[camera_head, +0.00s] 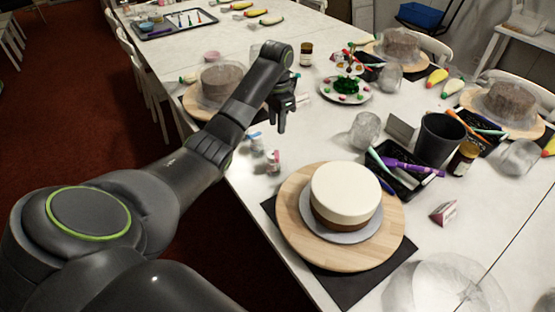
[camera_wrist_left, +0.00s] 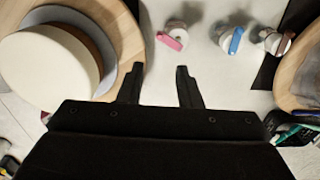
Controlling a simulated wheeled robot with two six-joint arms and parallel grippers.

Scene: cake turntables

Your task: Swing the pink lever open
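A small dispenser with a pink lever (camera_head: 273,160) stands near the table's left edge, beside the cake stand. The pink lever also shows in the left wrist view (camera_wrist_left: 169,41), ahead of my fingers. Whether the lever is open or closed I cannot tell. A similar piece with a blue lever (camera_head: 256,141) stands beside it, also in the wrist view (camera_wrist_left: 235,40). My left gripper (camera_head: 283,119) hangs above the table, beyond the pink lever in the head view. In the wrist view its fingers (camera_wrist_left: 158,70) are apart with nothing between them. My right gripper is not in view.
A white-and-brown cake (camera_head: 346,192) sits on a round wooden turntable (camera_head: 300,240). A third small piece (camera_wrist_left: 275,40) stands right of the blue lever in the wrist view. A black tray (camera_head: 410,185) with tools and a dark cup (camera_head: 438,139) stand to the right.

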